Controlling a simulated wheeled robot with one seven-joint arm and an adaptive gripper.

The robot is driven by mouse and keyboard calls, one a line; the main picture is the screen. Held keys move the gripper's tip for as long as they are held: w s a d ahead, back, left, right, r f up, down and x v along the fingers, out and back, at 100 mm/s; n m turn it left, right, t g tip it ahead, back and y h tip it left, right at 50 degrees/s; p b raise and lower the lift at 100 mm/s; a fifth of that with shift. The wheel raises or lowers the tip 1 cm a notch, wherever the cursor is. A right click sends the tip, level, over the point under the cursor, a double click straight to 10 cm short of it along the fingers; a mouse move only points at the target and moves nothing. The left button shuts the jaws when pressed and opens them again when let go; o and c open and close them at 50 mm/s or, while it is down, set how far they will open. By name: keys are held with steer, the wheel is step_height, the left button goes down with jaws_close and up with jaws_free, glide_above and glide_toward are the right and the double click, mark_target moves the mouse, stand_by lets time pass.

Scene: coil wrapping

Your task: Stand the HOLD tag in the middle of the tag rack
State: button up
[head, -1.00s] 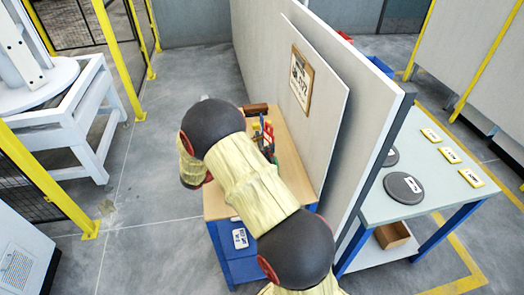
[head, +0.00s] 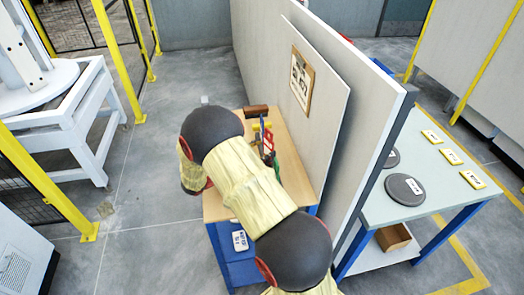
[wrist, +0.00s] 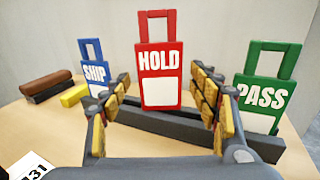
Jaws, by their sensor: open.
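The red HOLD tag (wrist: 159,72) stands upright in the middle of the wrist view. Its foot meets the dark tag rack (wrist: 190,128), at about the rack's middle. The blue SHIP tag (wrist: 93,70) stands to the left and the green PASS tag (wrist: 262,92) at the rack's right end. My gripper (wrist: 163,105) is open, with its yellow-padded fingers apart on either side of the HOLD tag; I see gaps on both sides. The left fingers partly hide the SHIP tag's foot and the rack's left end. In the head view my arm hides the gripper.
A brown-topped block (wrist: 47,85) and a yellow block (wrist: 74,96) lie on the wooden tabletop (head: 290,130) at the left. A white label marked 131 (wrist: 33,167) shows at the lower left. A grey partition (head: 345,85) stands along the table's right side.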

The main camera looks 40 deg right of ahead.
steer(key=shift+r, duration=0.1)
steer(key=shift+r, duration=0.35)
steer(key=a+p, duration=0.1)
steer(key=a, duration=0.3)
steer(key=w+a+p, duration=0.1)
steer(key=a, duration=0.2)
steer(key=a+p, duration=0.1)
steer(key=a, duration=0.3)
steer(key=shift+w+a, duration=0.35)
steer(key=shift+w, duration=0.05)
steer(key=s+a+r+m+y, duration=0.4)
steer(key=s+r+m+y, duration=0.5)
steer(key=s, duration=0.4)
steer(key=s+a+r+m+t+y, duration=0.3)
steer(key=s+a+r+t+y, duration=0.1)
steer(key=a, duration=0.3)
steer(key=s+a+r+m+t+y, duration=0.4)
steer(key=s+a+r, duration=0.1)
steer(key=a, duration=0.3)
steer(key=shift+s+y, duration=0.4)
steer(key=shift+c, duration=0.8)
